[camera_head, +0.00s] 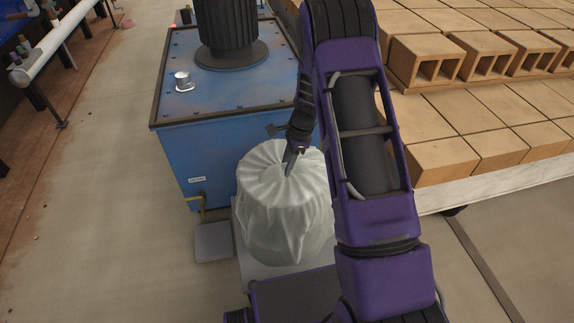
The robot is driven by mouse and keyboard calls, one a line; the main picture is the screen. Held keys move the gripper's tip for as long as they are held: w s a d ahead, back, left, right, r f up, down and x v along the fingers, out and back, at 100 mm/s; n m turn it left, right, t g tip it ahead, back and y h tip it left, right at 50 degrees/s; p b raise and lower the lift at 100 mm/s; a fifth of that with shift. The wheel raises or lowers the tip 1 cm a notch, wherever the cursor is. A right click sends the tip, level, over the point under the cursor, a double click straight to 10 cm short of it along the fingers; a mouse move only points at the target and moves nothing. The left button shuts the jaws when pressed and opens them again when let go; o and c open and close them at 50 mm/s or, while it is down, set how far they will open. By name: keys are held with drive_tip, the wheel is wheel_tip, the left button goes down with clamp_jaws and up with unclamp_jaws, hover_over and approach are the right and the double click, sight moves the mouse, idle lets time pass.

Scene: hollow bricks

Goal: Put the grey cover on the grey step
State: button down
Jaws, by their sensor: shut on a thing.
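The grey cover (285,215) is a pale, pleated, rounded bundle, narrower at its gathered top, near the middle of the view. My gripper (290,165) reaches down to the gathered top and is shut on it. The cover stands upright over a light grey flat surface (258,270); I cannot tell whether it rests on that surface or hangs just above it. A small grey step (213,242) lies on the floor left of the cover, at the foot of the blue machine. Its top looks bare.
The blue machine (225,95) with a dark ribbed cylinder (228,30) stands just behind the cover. Stacked hollow bricks (425,60) on a pallet fill the right side. A pale rail (55,45) stands at the far left. Floor left of the step is clear.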

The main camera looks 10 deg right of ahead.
drive_tip(key=c, duration=0.6)
unclamp_jaws()
drive_tip(key=shift+o, duration=0.2)
drive_tip(key=p+v, duration=0.2)
drive_tip(key=v, duration=1)
drive_tip(key=shift+r, duration=0.1)
